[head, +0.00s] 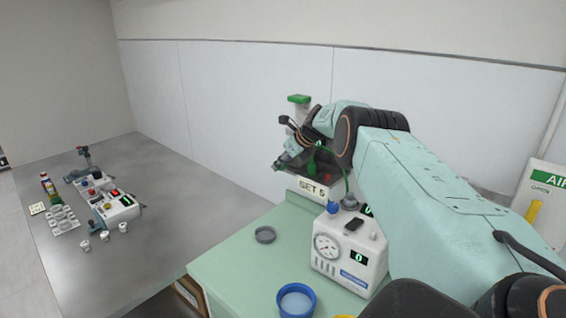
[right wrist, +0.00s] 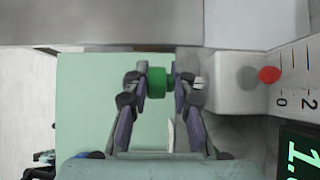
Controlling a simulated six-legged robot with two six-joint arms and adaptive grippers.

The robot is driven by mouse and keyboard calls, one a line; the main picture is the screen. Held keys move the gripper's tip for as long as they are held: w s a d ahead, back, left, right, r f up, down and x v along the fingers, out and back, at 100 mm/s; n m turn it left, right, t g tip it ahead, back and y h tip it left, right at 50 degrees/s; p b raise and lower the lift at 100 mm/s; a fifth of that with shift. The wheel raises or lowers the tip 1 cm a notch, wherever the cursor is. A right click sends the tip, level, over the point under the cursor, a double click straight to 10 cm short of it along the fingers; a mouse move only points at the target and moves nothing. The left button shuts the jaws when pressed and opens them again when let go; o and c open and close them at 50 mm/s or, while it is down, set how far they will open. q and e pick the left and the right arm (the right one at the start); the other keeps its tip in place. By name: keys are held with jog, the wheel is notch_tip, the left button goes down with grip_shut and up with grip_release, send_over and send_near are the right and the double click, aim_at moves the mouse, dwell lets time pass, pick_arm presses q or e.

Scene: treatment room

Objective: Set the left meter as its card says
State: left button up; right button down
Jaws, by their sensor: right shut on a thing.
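The meter with a green top (head: 299,99) stands at the back of the green-topped cabinet, partly hidden by my right arm. Its card (head: 312,188) reads "SET 5". In the right wrist view, my right gripper (right wrist: 160,82) is shut on the meter's green knob (right wrist: 156,82), one finger on each side. A green display (right wrist: 302,155) there shows "1." and is cut off by the frame edge. My left gripper is not in view.
A white gauge unit (head: 348,250) showing 0 stands in front of the card. A grey table (head: 170,215) at left holds devices and small cups.

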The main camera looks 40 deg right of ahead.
jog(key=shift+a+f, duration=0.25)
jog(key=shift+a, duration=0.05)
jog(key=c, duration=1.5)
grip_release()
jog(key=shift+o, duration=1.4)
jog(key=shift+w+r, duration=0.1)
jog(key=shift+w, duration=0.05)
jog(key=shift+s+d+r, duration=0.4)
jog(key=shift+s+r, duration=0.1)
jog(key=shift+r, duration=0.15)
jog(key=v, duration=1)
jog(key=shift+a+r, duration=0.25)
jog(key=shift+a, duration=0.1)
